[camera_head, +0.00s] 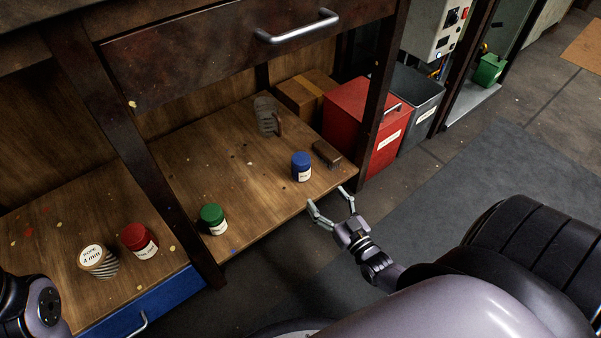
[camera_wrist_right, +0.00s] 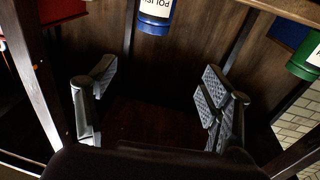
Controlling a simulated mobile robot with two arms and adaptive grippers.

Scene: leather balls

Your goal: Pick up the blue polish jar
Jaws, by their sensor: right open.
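The blue polish jar (camera_head: 301,168) with a white label stands upright on the lower wooden shelf (camera_head: 250,185), near its front edge. It also shows at the top of the right wrist view (camera_wrist_right: 155,14), upside down and partly cut off. My right gripper (camera_head: 329,198) is open and empty, just in front of the shelf edge and apart from the jar. Its two spread fingers also show in the right wrist view (camera_wrist_right: 160,74). Part of my left arm shows at the lower left of the head view, but its gripper is not visible.
A dark brush (camera_head: 327,154) lies right of the blue jar. A green jar (camera_head: 212,219) stands to its left; a red jar (camera_head: 139,240) is farther left past a post. A brown box (camera_head: 305,94) and grey coil (camera_head: 266,115) sit behind.

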